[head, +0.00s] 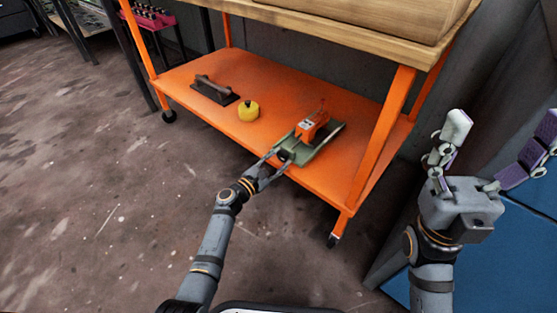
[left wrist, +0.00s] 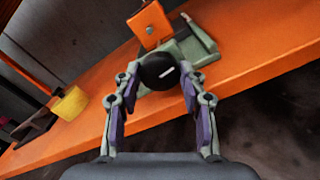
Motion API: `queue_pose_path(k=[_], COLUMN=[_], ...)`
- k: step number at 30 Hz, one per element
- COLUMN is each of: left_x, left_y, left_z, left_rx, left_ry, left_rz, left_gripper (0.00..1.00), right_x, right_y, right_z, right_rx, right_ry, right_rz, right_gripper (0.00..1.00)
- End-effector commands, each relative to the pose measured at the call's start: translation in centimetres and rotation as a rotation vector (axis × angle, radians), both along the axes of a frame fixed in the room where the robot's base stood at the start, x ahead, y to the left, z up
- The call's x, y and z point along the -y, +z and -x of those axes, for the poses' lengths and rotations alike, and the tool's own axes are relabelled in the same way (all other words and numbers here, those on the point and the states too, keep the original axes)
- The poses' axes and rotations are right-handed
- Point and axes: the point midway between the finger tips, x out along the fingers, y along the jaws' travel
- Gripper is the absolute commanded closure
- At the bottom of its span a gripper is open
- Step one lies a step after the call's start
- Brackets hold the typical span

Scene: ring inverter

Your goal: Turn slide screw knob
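The slide screw knob (left wrist: 158,71) is round and black with a white mark on its face. It sits at the near end of a green metal base (head: 318,145) that carries an orange block (head: 312,127). My left gripper (head: 275,157) reaches the base from the front. In the left wrist view my left gripper (left wrist: 160,76) is open, with one finger on each side of the knob; I cannot tell whether the pads touch it. The knob is small and partly hidden by the fingers in the head view. My right gripper (head: 502,127) is open and empty at the right.
The base stands on the lower orange shelf (head: 205,108) of a wheeled cart. A yellow round object (head: 248,111) and a dark handled tool (head: 215,89) are further left. The wooden top (head: 340,32) overhangs the shelf; an orange leg (head: 380,140) stands right of the base.

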Motion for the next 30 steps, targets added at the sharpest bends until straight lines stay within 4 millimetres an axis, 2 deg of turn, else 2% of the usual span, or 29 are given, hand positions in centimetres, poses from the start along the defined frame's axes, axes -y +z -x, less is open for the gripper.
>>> queue_pose_path(k=[1,4,5,13,16,25,30], left_x=[0.0,0.0,0.0,0.0,-0.5,-4.5,-6.4], left_y=[-0.1,-0.1,-0.1,0.0,-0.2,-0.2,-0.2], left_z=[0.0,0.0,0.0,0.0,0.7,6.3,8.8], left_rx=[-0.002,-0.002,-0.002,-0.001,-0.002,-0.003,-0.003], left_ry=[0.000,0.000,0.000,0.000,0.000,-0.001,0.000], left_rz=[-0.001,0.000,0.000,0.001,-0.001,-0.003,-0.002], left_gripper=[0.51,0.37,0.36,0.36,0.36,0.36,0.36], right_x=[0.0,0.0,0.0,0.0,0.0,0.0,0.0], right_y=[0.0,0.0,0.0,0.0,0.0,0.0,0.0], right_z=[0.0,0.0,0.0,0.1,0.1,0.0,0.0], right_rx=[0.000,0.000,0.001,0.004,0.004,0.001,0.001], right_ry=[0.000,0.000,0.000,0.002,0.002,0.001,0.001], right_rz=[0.000,0.000,0.000,0.001,0.001,0.001,0.001], right_gripper=[0.25,0.25,0.25,0.25,0.25,0.25,0.25])
